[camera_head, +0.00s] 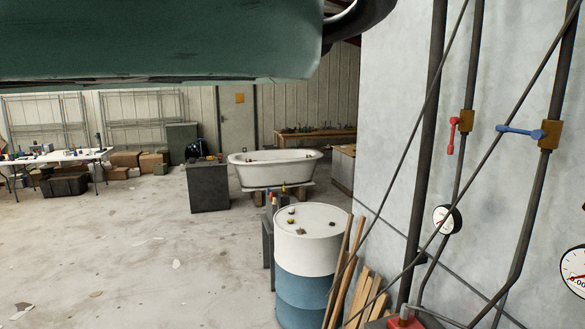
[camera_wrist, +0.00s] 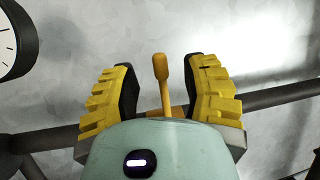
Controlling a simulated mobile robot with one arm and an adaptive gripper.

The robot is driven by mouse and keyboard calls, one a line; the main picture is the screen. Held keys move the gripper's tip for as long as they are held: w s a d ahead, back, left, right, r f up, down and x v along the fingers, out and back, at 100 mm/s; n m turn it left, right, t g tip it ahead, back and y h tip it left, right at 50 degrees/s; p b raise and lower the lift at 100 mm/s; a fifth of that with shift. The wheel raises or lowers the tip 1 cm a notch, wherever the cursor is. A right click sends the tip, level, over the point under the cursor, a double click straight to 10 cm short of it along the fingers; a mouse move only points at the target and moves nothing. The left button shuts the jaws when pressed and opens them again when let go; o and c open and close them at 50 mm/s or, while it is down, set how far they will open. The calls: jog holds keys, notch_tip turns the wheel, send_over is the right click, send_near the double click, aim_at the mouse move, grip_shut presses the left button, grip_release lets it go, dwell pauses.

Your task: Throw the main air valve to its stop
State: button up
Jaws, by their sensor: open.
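In the wrist view my gripper (camera_wrist: 160,80) is open, its two yellow ribbed fingers standing apart. An orange lever (camera_wrist: 161,68) stands between the fingers, with a visible gap on each side. Its lower end runs down to an orange fitting by a dark pipe, partly hidden by my gripper's body. In the head view two other valve levers show on the wall pipes: a red one (camera_head: 452,136) hanging down and a blue one (camera_head: 520,131) lying nearly level. The orange lever and my gripper do not show in the head view.
Dark pipes (camera_head: 470,90) run along the pale wall at right, with a white gauge (camera_head: 447,219) on them. Another gauge (camera_wrist: 14,42) is at the wrist view's left edge. A white and blue drum (camera_head: 308,260) and wooden planks stand below. The floor at left is open.

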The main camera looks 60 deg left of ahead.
jog(key=p+x, duration=0.1)
jog(key=x, duration=0.1)
jog(key=shift+w+r+p, duration=0.15)
jog(key=shift+w+p, duration=0.1)
jog(key=shift+p, duration=0.1)
jog(key=shift+w+p, duration=0.3)
jog(key=shift+w, duration=0.2)
jog(key=shift+o, duration=0.4)
grip_shut()
